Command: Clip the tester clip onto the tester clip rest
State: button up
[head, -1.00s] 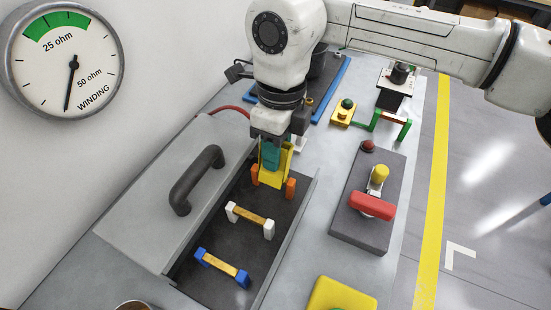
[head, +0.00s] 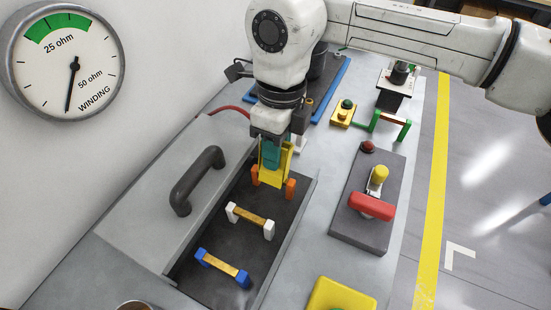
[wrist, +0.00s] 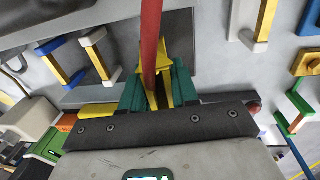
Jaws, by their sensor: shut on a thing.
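The yellow tester clip (head: 273,176) is held upright between the teal fingers of my gripper (head: 271,154). My gripper is shut on it. The clip's lower end is at the bar between two orange posts (head: 290,188) in the open dark box. Whether its jaws close around that bar cannot be told. In the wrist view the clip (wrist: 160,72) sits between the fingers (wrist: 155,92) with a red cable crossing it. A green stand with a bar (head: 391,116), which looks like the clip rest, is empty at the right; it also shows in the wrist view (wrist: 293,110).
White-post (head: 268,230) and blue-post (head: 242,279) bars lie nearer in the box. The grey lid with a dark handle (head: 196,180) is left.

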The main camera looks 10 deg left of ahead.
jog(key=shift+r+p, duration=1.3)
jog(key=shift+r, duration=1.05)
